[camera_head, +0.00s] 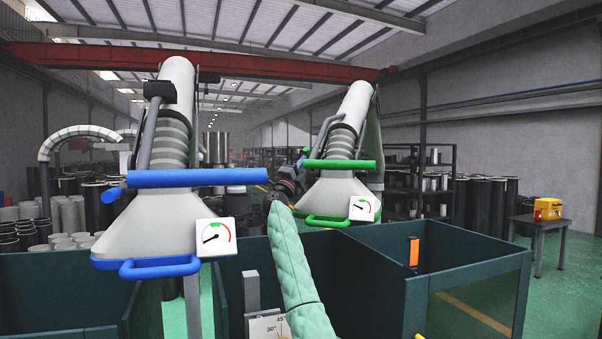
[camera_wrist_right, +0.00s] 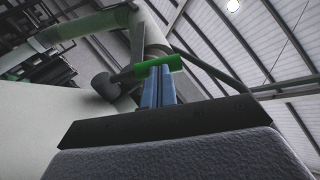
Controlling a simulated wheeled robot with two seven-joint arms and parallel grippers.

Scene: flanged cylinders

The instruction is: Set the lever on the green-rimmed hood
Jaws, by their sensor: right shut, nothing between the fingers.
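The green-rimmed hood (camera_head: 338,192) is a pale cone under a ribbed duct, right of centre in the head view. It has a green front bar (camera_head: 345,164), a green lower loop and a gauge (camera_head: 363,208). A grey rod (camera_head: 325,132) runs along the duct's left side; I cannot tell whether it is the lever. My right gripper (camera_head: 303,160) is at the hood's left side, near the left end of the bar. In the right wrist view, its shut, empty blue-grey fingers (camera_wrist_right: 158,82) overlap a green cylinder (camera_wrist_right: 160,66); contact is unclear. My left gripper is out of view.
A blue-rimmed hood (camera_head: 150,220) with its own bar and gauge stands to the left. Dark green open bins (camera_head: 455,235) stand below the hoods. A small table with a yellow box (camera_head: 548,209) is at the far right. Green floor is clear beside it.

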